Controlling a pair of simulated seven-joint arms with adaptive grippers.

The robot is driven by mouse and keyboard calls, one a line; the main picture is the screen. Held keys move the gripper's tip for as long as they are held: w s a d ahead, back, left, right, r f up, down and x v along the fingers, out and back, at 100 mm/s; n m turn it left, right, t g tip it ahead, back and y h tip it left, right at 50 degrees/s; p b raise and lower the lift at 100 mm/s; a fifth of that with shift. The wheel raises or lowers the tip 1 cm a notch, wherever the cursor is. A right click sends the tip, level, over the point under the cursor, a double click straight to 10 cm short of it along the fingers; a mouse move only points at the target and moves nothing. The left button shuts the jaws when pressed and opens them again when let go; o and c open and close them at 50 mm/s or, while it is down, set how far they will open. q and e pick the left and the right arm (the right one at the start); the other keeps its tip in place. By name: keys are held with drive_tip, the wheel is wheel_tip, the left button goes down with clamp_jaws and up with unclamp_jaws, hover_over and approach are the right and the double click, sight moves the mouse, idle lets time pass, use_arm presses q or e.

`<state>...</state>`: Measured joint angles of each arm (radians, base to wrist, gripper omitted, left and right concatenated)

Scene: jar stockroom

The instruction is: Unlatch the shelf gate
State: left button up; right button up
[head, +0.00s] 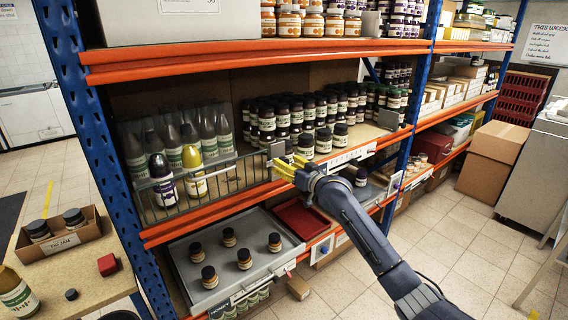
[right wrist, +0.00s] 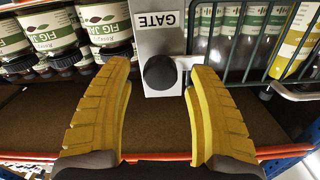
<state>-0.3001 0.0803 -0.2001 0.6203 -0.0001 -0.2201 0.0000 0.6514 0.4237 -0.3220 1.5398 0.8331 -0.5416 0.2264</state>
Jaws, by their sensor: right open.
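The shelf gate (head: 163,204) is a low wire rack across the front of the middle shelf, with tall bottles behind it. Its bars also show in the right wrist view (right wrist: 238,55). A grey latch plate (head: 276,151) stands at its right end. In the right wrist view the plate (right wrist: 148,45) reads "GATE" upside down and carries a round black knob (right wrist: 160,72). My right gripper (head: 283,167) has yellow fingers and is open in front of the plate. The knob shows between its fingertips (right wrist: 160,75); contact is unclear. My left gripper is not in view.
Dark-lidded jars (head: 305,143) stand on the shelf right of the plate. Below is a grey tray (head: 178,257) with several jars and a red tray (head: 302,219). A blue upright (head: 97,130) borders the gate's left side.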

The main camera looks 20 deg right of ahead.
drive_tip(key=shift+x, duration=0.8)
drive_tip(key=shift+c, duration=0.5)
clamp_jaws()
